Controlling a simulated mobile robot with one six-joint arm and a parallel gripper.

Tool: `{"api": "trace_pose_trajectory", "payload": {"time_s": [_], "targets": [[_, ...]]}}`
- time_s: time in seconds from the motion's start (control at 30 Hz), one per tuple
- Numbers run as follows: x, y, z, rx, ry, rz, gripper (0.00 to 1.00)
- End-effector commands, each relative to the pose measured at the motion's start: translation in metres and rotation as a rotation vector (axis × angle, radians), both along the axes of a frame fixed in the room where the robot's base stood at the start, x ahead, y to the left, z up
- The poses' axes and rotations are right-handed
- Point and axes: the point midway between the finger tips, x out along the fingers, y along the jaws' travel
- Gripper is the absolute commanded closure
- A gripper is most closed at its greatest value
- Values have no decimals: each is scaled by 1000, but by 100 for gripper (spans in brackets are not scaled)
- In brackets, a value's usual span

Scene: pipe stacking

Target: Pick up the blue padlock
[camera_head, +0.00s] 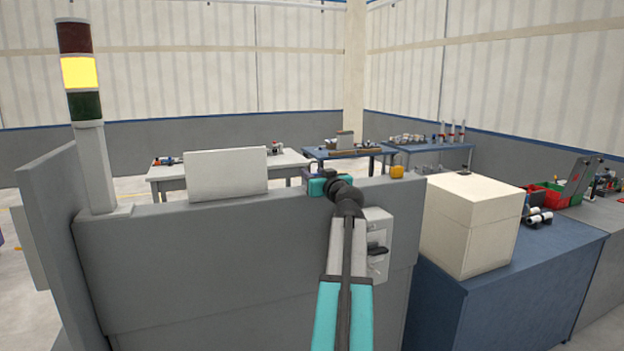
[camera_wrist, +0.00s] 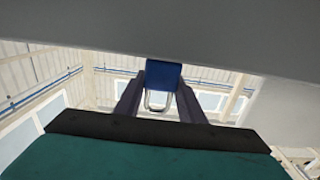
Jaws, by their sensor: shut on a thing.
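The blue padlock (camera_wrist: 163,75) shows in the wrist view, with its silver shackle (camera_wrist: 155,101) pointing towards my palm. My gripper (camera_wrist: 160,86) is shut on it, with one dark finger on each side. The far end of the padlock meets the edge of a grey surface in that view, and I cannot tell whether they touch. In the head view my gripper (camera_head: 313,178) is at the top edge of the grey cabinet (camera_head: 230,250), left of my dark wrist. The padlock is too small there to make out clearly.
A yellow-orange object (camera_head: 397,172) sits on the cabinet's top edge, right of my wrist. A white panel (camera_head: 226,174) and a signal light tower (camera_head: 80,72) stand to the left. A cream box (camera_head: 470,225) stands on a blue bench (camera_head: 540,265) at the right.

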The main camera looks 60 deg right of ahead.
Motion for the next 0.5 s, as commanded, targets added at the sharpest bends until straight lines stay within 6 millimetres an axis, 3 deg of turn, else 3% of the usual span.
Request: {"api": "trace_pose_trajectory", "payload": {"time_s": [0.5], "targets": [[-7, 6, 28, 0, -1, -1, 88]]}}
